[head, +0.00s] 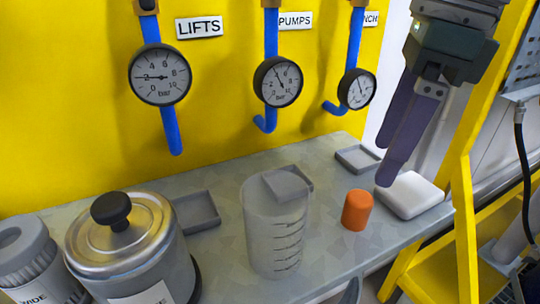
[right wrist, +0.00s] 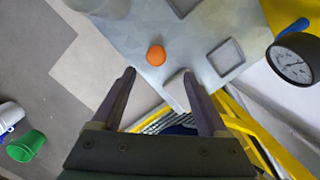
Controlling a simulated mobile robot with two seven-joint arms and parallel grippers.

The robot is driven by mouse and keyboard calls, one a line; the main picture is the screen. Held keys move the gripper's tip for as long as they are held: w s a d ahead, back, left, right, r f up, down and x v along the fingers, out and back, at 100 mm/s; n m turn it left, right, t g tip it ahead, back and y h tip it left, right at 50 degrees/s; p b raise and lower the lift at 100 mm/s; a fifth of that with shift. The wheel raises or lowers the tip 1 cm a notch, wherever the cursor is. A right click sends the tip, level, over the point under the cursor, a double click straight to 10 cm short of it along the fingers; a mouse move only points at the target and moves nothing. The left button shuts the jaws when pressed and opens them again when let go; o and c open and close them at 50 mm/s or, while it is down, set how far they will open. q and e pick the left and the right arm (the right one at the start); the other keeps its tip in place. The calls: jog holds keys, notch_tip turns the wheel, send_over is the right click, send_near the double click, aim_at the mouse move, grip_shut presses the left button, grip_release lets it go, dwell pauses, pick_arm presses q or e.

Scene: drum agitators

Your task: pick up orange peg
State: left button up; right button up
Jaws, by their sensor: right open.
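The orange peg (head: 357,211) stands upright on the grey bench, right of the clear beaker, in the head view. From above, it shows as an orange disc (right wrist: 156,55) in the right wrist view. My right gripper (head: 393,172) hangs fingers down above the white block, to the right of the peg and apart from it. In the right wrist view the two fingers (right wrist: 158,88) are spread wide with nothing between them at the tips, and the peg lies beyond them. My left gripper is not in view.
A graduated beaker (head: 272,240) stands left of the peg. A lidded metal pot (head: 121,255) is at front left. A white block (head: 409,196) and a shallow grey tray (head: 358,158) lie near the peg. A yellow frame post (head: 464,220) rises at right.

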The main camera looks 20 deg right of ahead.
aim_at(362, 197)
jog(key=f, duration=0.2)
jog(key=a+f, duration=0.1)
jog(key=f, duration=0.5)
jog(key=shift+w+a+f, duration=0.2)
jog(key=shift+w+a, duration=0.1)
jog(key=shift+a, duration=0.05)
jog(key=shift+c, duration=0.2)
grip_shut()
